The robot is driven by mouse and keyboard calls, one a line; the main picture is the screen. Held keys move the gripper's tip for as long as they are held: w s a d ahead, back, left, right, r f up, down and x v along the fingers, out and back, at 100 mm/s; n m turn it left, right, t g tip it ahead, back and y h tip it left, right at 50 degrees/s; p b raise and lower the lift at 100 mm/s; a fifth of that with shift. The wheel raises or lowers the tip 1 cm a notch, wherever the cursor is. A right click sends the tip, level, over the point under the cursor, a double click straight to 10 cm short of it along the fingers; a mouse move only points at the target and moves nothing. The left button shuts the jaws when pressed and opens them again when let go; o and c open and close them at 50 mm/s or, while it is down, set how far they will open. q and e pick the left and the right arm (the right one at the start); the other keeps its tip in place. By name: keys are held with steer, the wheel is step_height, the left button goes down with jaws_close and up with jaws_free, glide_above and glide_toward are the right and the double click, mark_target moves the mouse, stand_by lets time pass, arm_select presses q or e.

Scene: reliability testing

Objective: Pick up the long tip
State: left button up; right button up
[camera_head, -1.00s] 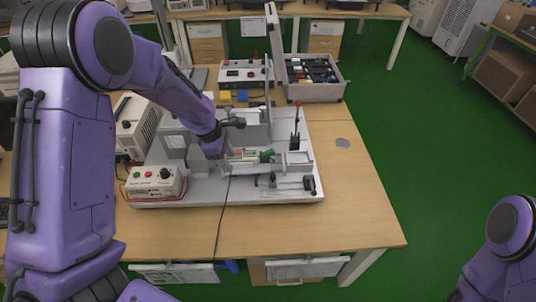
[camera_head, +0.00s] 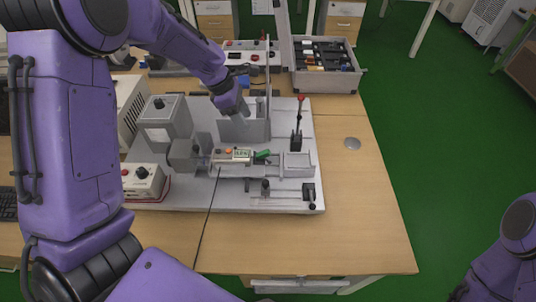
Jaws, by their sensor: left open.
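I cannot make out the long tip for certain. A grey test fixture (camera_head: 230,200) stands on the wooden table, with a small meter (camera_head: 236,155) and a green piece (camera_head: 262,155) on it. An open grey case (camera_head: 328,82) behind it holds several dark, red, white and blue pieces. My left gripper (camera_head: 240,118) reaches down over the back of the fixture, by its upright grey plate. It is open, and its fingers are small and partly hidden. No held thing shows. My right arm shows at the lower right edge, its gripper out of sight.
A red-knobbed lever (camera_head: 299,115) stands at the fixture's right rear. A control box (camera_head: 145,180) stands at its left front, and a panel with knobs (camera_head: 252,55) behind.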

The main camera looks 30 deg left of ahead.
arm_select(q)
steer(key=b, duration=0.3)
glide_toward(262, 152)
steer(key=a+r, duration=0.2)
steer(key=x, duration=0.7)
steer(key=d+p+x, duration=0.1)
steer(key=x, duration=0.2)
steer(key=shift+s+d, duration=0.2)
steer(key=shift+s, duration=0.05)
steer(key=shift+w+f, duration=0.1)
steer(key=shift+f, duration=0.15)
jaws_close()
arm_select(e)
step_height(262, 152, down, 3)
